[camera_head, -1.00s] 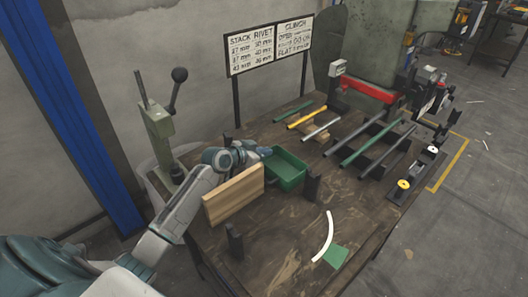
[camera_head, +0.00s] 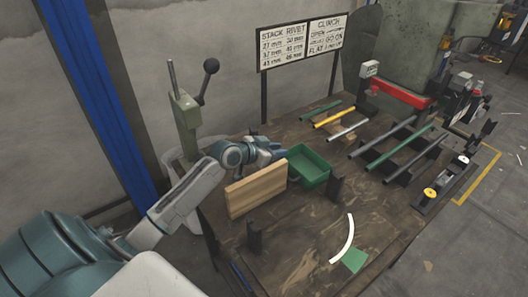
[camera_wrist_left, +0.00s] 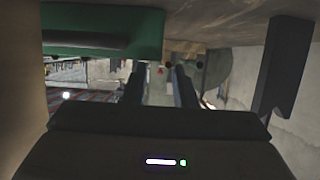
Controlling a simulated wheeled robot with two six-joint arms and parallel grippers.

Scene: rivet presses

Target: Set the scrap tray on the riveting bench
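The scrap tray appears to be the green open box (camera_head: 312,174), which sits on the riveting bench (camera_head: 300,232) behind the wooden board. My left gripper (camera_head: 284,152) is at the tray's far left rim; whether it touches the rim is unclear. In the left wrist view the tray (camera_wrist_left: 105,22) fills the upper left, beside the fingers. The two dark fingers of my left gripper (camera_wrist_left: 158,80) stand apart, with only background between them. My right gripper is not in view.
A wooden board (camera_head: 256,190) stands on edge at the tray's near left. Dark upright brackets (camera_head: 335,189) stand nearby. Several rods lie on supports to the right. A curved white strip (camera_head: 343,240) and a green piece (camera_head: 355,260) lie at the front. A lever press (camera_head: 187,120) stands at left.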

